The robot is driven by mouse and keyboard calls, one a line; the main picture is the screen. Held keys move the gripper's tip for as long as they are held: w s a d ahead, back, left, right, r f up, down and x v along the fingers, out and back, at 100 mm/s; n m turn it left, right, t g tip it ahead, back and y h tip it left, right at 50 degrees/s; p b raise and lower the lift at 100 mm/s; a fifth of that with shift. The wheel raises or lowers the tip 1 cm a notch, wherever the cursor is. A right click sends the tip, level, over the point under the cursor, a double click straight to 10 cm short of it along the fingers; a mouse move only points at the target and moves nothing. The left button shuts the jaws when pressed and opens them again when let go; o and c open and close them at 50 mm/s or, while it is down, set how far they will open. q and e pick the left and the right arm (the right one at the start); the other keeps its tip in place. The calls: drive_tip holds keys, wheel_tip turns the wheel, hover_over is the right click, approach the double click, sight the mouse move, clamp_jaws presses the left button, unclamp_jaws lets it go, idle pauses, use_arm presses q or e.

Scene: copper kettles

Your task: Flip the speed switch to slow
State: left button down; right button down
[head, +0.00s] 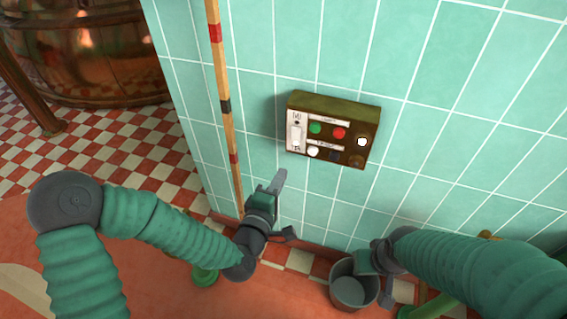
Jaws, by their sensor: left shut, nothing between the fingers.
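A brown control box (333,130) is fixed to the tiled wall in the head view. At its left end is a white panel with a pale switch (296,135), with small markings above and below it that I cannot read clearly. My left gripper (280,177) is shut and empty, below and left of the box, apart from it and pointing up the wall. My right gripper (384,287) is low at the right, beside a grey bucket; its fingers are too unclear to judge.
The box also bears a green button (316,128), a red button (338,133) and white lamps. A banded wooden pole (224,105) stands left of the box. The grey bucket (349,289) stands on the floor. A copper kettle (85,50) is at the far left.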

use_arm(q)
drive_tip(key=s+a, duration=0.1)
drive_tip(key=s, duration=0.2)
drive_tip(key=shift+a+f, duration=0.15)
drive_tip(key=shift+a, duration=0.2)
use_arm(e)
drive_tip(key=shift+s+a+r, duration=0.15)
drive_tip(key=shift+a+r, duration=0.05)
drive_tip(key=shift+a, duration=0.1)
use_arm(q)
drive_tip(key=shift+d, duration=0.2)
use_arm(e)
drive_tip(key=shift+d, duration=0.2)
